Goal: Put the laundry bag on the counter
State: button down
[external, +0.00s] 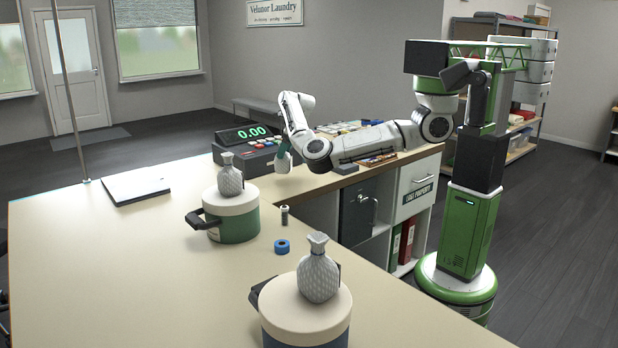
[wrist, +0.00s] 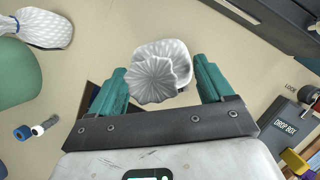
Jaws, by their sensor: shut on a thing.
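My gripper (external: 284,150) is over the counter (external: 120,260), beside the cash register. Its teal fingers (wrist: 163,82) are shut on a small pale laundry bag (external: 283,163), which hangs below them. In the wrist view the bag (wrist: 158,72) sits between the fingers with its gathered top toward the camera. I cannot tell whether its bottom touches the counter. Two similar bags sit on lidded pots: one bag (external: 229,175) on the green pot (external: 238,226), another (external: 318,272) on the blue pot (external: 308,333) at the front.
The cash register (external: 262,152) stands left of my gripper. A clipboard or paper (external: 136,185) is at the left. A grey drop box (external: 357,212) is below the counter. The left counter is mostly clear.

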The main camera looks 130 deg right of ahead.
aim_at(281, 161)
jog(key=shift+w+d+f, duration=0.45)
jog(key=shift+d+f, duration=0.05)
jog(key=shift+f, duration=0.25)
jog(key=shift+w+d+f+p, duration=0.1)
jog(key=shift+f+p, duration=0.1)
jog(key=shift+f, duration=0.7)
jog(key=shift+w+d+f+p, duration=0.1)
jog(key=shift+f+p, duration=0.05)
jog(key=shift+f, duration=0.75)
jog(key=shift+f, duration=0.15)
grip_release()
jog(key=v, duration=1.2)
jog(key=shift+b, duration=0.3)
